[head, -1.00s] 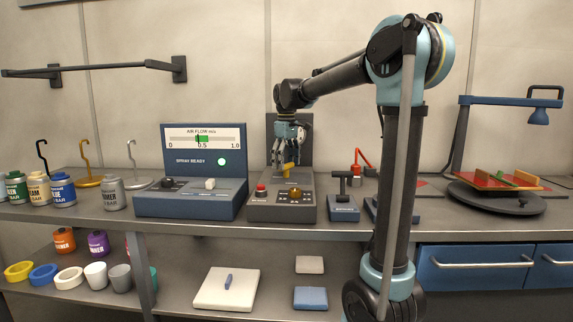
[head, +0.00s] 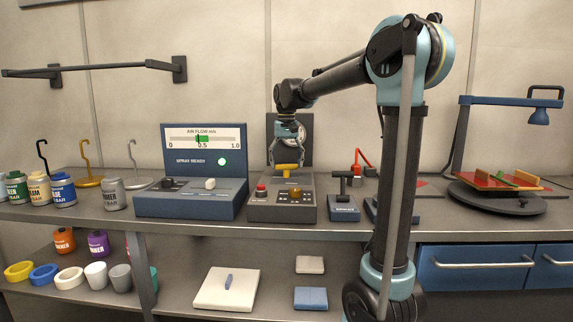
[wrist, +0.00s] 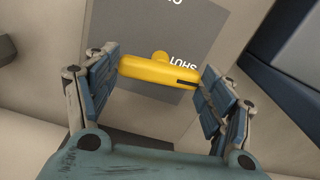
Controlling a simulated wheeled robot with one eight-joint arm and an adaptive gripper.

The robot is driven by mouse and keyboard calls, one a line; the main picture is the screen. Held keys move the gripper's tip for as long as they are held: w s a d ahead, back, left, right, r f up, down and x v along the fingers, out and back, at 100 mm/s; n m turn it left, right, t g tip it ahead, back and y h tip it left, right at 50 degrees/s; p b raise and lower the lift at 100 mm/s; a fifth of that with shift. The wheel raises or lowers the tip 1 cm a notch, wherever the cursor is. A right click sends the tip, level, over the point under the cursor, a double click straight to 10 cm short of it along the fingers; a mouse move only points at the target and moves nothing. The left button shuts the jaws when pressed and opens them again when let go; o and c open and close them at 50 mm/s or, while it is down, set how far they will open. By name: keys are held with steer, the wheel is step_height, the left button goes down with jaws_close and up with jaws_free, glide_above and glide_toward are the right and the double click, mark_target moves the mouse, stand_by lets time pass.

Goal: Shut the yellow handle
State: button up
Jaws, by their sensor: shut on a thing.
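The yellow handle (head: 288,168) is a T-shaped bar lying crosswise in front of the dark upright panel (head: 306,140) of the control box. In the wrist view, the yellow handle (wrist: 150,70) spans between the two fingers, with a dark mark near its right end. The upside-down word SHUT shows on the grey plate (wrist: 150,25) beside that right end. My gripper (head: 286,160) is closed around the handle from above; its blue finger pads (wrist: 158,85) sit at the two ends of the bar.
The box below carries a red button (head: 261,190) and an amber knob (head: 296,191). A blue air-flow console (head: 190,200) stands to the left, its lamp green. A small blue stand with a black T-handle (head: 342,205) is close on the right.

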steer(key=shift+w+d+m, duration=0.1)
steer(key=shift+w+m, duration=0.05)
steer(key=shift+m, duration=0.55)
steer(key=o, duration=1.1)
steer(key=shift+c, duration=0.2)
step_height(320, 180, up, 12)
steer(key=shift+f, duration=0.1)
